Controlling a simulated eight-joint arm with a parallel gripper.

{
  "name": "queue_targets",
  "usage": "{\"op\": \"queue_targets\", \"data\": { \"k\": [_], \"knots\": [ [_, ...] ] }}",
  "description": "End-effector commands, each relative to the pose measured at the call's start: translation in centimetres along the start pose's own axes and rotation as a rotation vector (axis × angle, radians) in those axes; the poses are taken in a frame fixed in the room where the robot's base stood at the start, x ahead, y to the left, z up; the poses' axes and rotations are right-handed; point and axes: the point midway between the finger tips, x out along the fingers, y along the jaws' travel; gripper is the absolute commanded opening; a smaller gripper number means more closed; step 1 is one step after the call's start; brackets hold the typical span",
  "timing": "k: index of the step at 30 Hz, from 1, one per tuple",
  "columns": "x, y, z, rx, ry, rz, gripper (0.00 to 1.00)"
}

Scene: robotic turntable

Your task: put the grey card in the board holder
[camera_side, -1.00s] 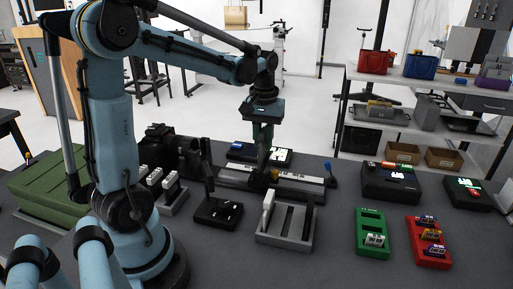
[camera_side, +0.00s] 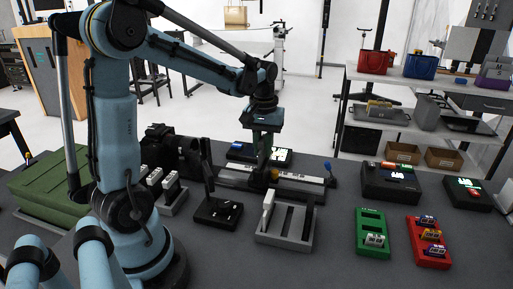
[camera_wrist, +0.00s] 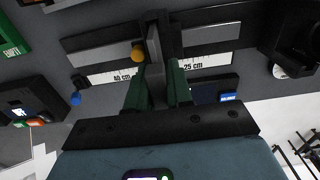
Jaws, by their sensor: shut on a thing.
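The board holder (camera_side: 262,238) is a grey slotted tray on the bench, front centre of the side view. A white card (camera_side: 268,207) stands upright in its left slot. A dark grey upright piece (camera_side: 308,220), seemingly a card, stands at its right; the slots between look empty. My gripper (camera_side: 261,168) points down over the ruler slide behind the holder. In the wrist view my gripper (camera_wrist: 158,92) is shut on a narrow grey upright piece (camera_wrist: 155,70) at the slide's carriage. I cannot tell whether this is the carriage's handle or a card. The fingers partly hide it.
The ruler slide (camera_side: 312,180) has a yellow knob (camera_wrist: 138,52) and a blue knob (camera_side: 328,166). A black stand (camera_side: 217,213) is left of the holder. A green tray (camera_side: 369,222) and a red tray (camera_side: 417,232) lie right. Bare bench separates holder and green tray.

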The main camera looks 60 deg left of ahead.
Motion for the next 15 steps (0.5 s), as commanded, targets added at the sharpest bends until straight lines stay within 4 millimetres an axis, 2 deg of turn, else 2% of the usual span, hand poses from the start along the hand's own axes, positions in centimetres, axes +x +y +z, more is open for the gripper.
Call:
{"op": "queue_targets", "data": {
  "k": [12,13,15],
  "knots": [
    [0.94,0.00,0.00,0.000,0.000,0.000,0.00],
    [0.93,0.00,0.00,0.000,0.000,0.000,0.24],
    [0.91,0.00,0.00,0.000,0.000,0.000,0.34]
  ]
}}
